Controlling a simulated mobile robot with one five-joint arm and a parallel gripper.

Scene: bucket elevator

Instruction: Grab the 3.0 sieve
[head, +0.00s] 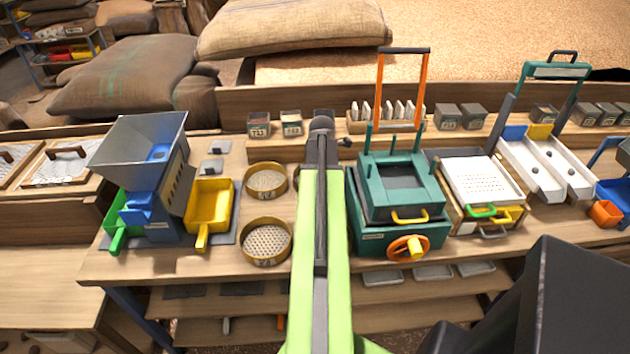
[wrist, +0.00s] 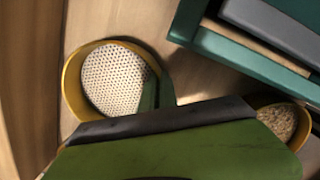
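Two round sieves with brass-yellow rims lie side by side on the workbench, left of my arm. The near sieve (head: 265,241) has a pale plate with clear round holes; the far sieve (head: 266,180) looks tan and finer. Their rim labels are too small to read, so I cannot tell which is 3.0. The wrist view shows the pale perforated sieve (wrist: 113,78) and part of a tan one (wrist: 290,124). A green part with a dark edge, seemingly my gripper (wrist: 160,125), covers the bottom there and overlaps both sieves in the picture.
A teal machine (head: 398,205) with an orange handwheel stands right of the sieves. A blue machine with a grey hopper (head: 138,143) and a yellow tray (head: 208,206) stand left. Small labelled boxes (head: 291,123) line the back ledge.

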